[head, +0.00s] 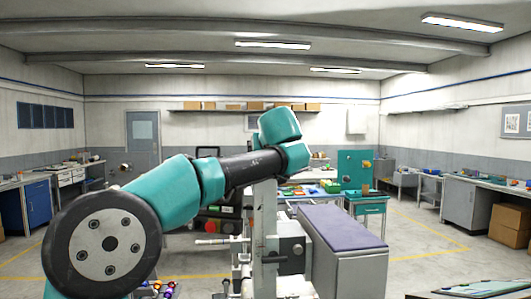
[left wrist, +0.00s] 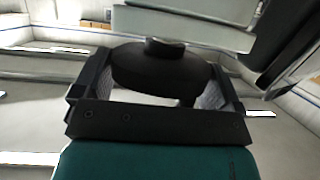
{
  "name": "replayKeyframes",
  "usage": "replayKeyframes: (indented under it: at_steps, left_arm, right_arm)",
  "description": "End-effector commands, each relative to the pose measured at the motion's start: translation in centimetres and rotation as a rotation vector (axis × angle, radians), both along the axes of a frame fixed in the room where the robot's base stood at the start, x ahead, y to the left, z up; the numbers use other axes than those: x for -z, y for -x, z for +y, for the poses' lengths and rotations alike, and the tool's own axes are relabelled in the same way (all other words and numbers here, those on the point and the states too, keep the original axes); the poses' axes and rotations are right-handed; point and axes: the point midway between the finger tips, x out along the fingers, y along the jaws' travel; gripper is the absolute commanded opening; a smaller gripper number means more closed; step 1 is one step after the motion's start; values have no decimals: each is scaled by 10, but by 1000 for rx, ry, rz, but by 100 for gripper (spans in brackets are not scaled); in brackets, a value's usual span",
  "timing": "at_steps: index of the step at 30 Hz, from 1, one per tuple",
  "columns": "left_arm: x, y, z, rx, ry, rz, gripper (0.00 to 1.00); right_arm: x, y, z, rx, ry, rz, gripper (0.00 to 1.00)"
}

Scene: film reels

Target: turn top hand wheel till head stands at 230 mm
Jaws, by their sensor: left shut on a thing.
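The top hand wheel (left wrist: 160,72) is a dark round disc with a small raised hub. In the left wrist view it sits between the two fingers of my left gripper (left wrist: 160,78), which is shut on it from both sides. In the head view my left arm reaches to the top of a pale upright column (head: 264,220); the gripper and wheel are hidden there behind the arm. I can make out neither the head's height nor a readable scale. My right gripper is in neither view.
A grey cabinet with a purple top (head: 342,228) stands just right of the column. A dark control box with coloured buttons (head: 216,226) is to its left, partly behind my arm. Benches line the walls; open floor lies right (head: 420,255).

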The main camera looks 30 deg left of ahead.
Motion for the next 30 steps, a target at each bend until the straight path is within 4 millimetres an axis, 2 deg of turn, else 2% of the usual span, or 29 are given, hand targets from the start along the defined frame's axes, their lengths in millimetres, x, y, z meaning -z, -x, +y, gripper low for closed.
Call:
replayKeyframes:
  at_steps: [30]
  left_arm:
    - [-1,2,5,573,2,-3,67]
  right_arm:
    - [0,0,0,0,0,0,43]
